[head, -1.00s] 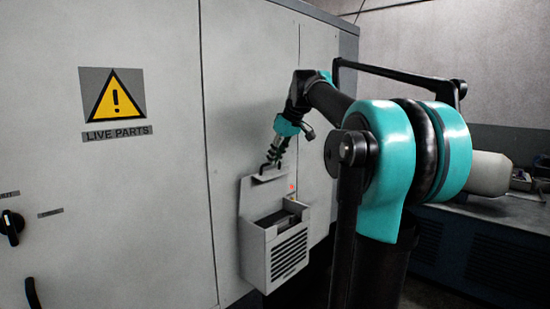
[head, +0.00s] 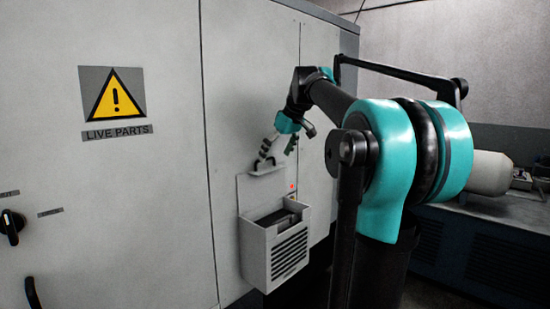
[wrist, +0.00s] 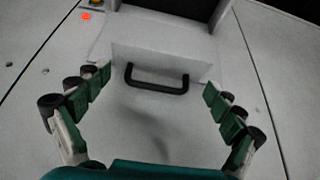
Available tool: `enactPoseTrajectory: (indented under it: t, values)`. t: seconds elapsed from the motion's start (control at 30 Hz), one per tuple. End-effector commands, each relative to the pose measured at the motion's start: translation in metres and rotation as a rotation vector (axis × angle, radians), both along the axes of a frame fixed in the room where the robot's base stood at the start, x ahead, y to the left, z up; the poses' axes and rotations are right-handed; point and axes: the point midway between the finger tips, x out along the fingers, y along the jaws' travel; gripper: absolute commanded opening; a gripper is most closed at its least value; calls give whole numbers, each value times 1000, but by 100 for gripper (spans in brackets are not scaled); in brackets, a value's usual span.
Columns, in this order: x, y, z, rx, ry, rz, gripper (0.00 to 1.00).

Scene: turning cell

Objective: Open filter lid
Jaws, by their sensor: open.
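The filter lid (head: 258,190) is a pale flat panel standing upright at the back of a vented filter box (head: 288,258) on the cabinet front. The box top is uncovered and a dark inside shows. The lid's black bar handle (head: 266,166) is at its upper edge. My gripper (head: 278,152) is open just above the handle. In the wrist view, the lid (wrist: 180,58) and its handle (wrist: 157,80) show between the widely spread fingers of my gripper (wrist: 158,82), with neither finger touching the handle.
The large grey cabinet (head: 150,220) carries a yellow warning sign (head: 114,98), and a black rotary switch (head: 11,225) is at far left. A small red light (head: 292,186) glows beside the lid. A bench (head: 500,210) stands at right behind my arm.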

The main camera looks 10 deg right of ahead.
Motion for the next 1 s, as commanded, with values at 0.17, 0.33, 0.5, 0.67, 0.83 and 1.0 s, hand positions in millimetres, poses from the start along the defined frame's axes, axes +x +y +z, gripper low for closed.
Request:
enactPoseTrajectory:
  t: [0.17,0.33,0.5,0.67,0.83,1.0]
  values:
    - [-12,-8,27,0,0,-1,94]
    - [-25,-18,58,0,1,-1,94]
    - [-35,-26,83,1,1,-2,94]
    - [-41,-30,96,0,0,-1,94]
    - [-43,-31,100,0,0,0,94]
    - [-43,-31,100,0,0,0,94]
